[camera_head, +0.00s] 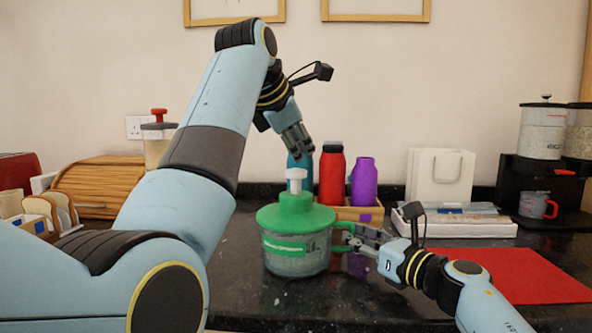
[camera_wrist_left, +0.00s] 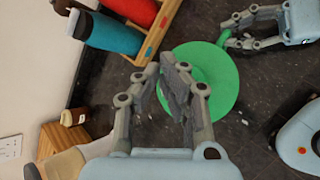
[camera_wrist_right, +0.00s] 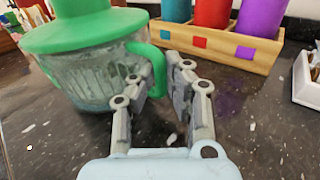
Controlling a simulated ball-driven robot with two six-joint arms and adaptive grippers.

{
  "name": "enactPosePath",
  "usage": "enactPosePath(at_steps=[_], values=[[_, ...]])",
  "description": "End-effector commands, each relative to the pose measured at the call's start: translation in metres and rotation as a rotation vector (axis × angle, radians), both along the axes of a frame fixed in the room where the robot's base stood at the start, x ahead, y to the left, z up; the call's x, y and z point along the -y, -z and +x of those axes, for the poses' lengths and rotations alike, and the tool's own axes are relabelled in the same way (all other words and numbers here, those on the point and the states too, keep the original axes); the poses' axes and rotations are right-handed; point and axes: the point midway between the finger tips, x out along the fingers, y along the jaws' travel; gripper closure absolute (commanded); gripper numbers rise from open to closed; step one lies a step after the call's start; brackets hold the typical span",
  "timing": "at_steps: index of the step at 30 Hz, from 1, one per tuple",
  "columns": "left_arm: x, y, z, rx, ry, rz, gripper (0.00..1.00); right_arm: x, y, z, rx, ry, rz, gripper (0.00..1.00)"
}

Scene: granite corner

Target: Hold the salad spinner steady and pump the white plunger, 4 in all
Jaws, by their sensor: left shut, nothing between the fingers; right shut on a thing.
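The salad spinner (camera_head: 297,240) stands upright on the dark counter, with a green lid, a clear bowl and a green side handle. Its white plunger (camera_head: 296,181) stands up from the lid's centre. My left gripper (camera_head: 308,152) is shut and empty, above the plunger and apart from it. In the left wrist view the green lid (camera_wrist_left: 215,85) lies beneath the left fingers, which hide the plunger. My right gripper (camera_head: 352,238) is shut on the green handle (camera_wrist_right: 154,68) at the spinner's right side. The bowl (camera_wrist_right: 95,75) also shows in the right wrist view.
A wooden crate (camera_wrist_right: 215,45) with teal, red and purple bottles stands close behind the spinner. A white tray (camera_head: 465,228) and a white bag (camera_head: 440,177) are at the back right. A red mat (camera_head: 510,275) lies at the right. The counter in front is clear.

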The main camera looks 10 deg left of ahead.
Motion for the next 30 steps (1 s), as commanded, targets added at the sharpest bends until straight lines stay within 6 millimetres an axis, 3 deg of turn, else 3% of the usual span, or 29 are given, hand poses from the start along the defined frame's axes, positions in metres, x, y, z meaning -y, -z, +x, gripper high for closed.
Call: enactPosePath(at_steps=[18,30], values=[[0.0,-0.048,0.0,0.001,0.0,-0.001,1.0,0.0,0.0,0.0,0.0,0.0,0.0,1.0],[0.0,-0.05,0.0,0.0,0.0,0.0,1.0,0.0,0.0,0.0,0.0,0.0,0.0,1.0]])
